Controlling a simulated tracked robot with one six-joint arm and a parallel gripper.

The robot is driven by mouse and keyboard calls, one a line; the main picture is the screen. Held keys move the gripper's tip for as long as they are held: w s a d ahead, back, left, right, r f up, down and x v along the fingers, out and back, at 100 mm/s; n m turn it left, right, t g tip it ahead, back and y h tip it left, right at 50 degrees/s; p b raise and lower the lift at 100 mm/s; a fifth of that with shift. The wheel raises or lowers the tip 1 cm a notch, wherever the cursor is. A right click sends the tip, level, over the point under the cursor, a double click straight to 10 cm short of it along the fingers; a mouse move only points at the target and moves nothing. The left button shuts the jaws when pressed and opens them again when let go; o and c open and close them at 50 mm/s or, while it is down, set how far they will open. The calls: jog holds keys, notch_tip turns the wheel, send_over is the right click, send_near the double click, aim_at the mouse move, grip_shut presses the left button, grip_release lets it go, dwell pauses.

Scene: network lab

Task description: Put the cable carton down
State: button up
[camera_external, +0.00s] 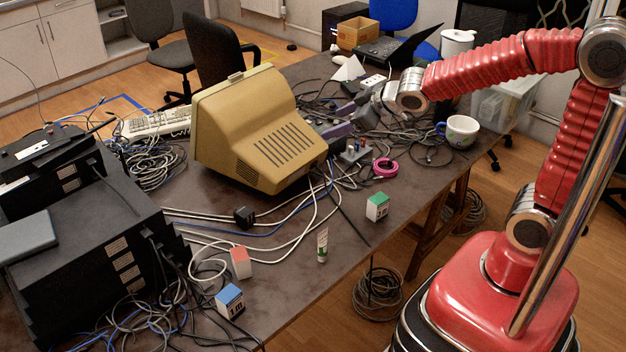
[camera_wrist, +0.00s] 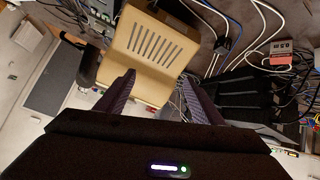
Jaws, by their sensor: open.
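Three small cable cartons stand on the dark table in the external view: one with a green top (camera_external: 377,207) near the right edge, one with a red top (camera_external: 240,262) and one with a blue top (camera_external: 229,301) nearer the front. The red one also shows in the wrist view (camera_wrist: 281,51), labelled 0.5 m. My gripper (camera_external: 350,121) is behind the beige monitor, away from all three. In the wrist view my gripper (camera_wrist: 158,76) has its purple fingers spread with nothing held between them; the monitor is beyond.
The beige monitor (camera_external: 255,135) stands mid-table among many loose cables. A pink tape roll (camera_external: 385,167), a mug (camera_external: 461,131) and a small tube (camera_external: 322,245) are on the right side. Black equipment (camera_external: 85,255) fills the left. Some bare table lies around the green carton.

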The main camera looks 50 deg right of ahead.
jog(key=s+d+m+g, duration=0.2)
jog(key=s+d, duration=0.2)
jog(key=s, duration=0.8)
jog(key=s+d+r+m+g+h, duration=0.1)
jog(key=s+d+m+g, duration=0.1)
jog(key=s, duration=1.1)
jog(key=shift+d+r+m+g, duration=0.2)
jog(key=shift+d+m+g, duration=0.2)
jog(key=shift+d, duration=0.45)
jog(key=shift+o, duration=0.5)
jog(key=shift+a, duration=0.1)
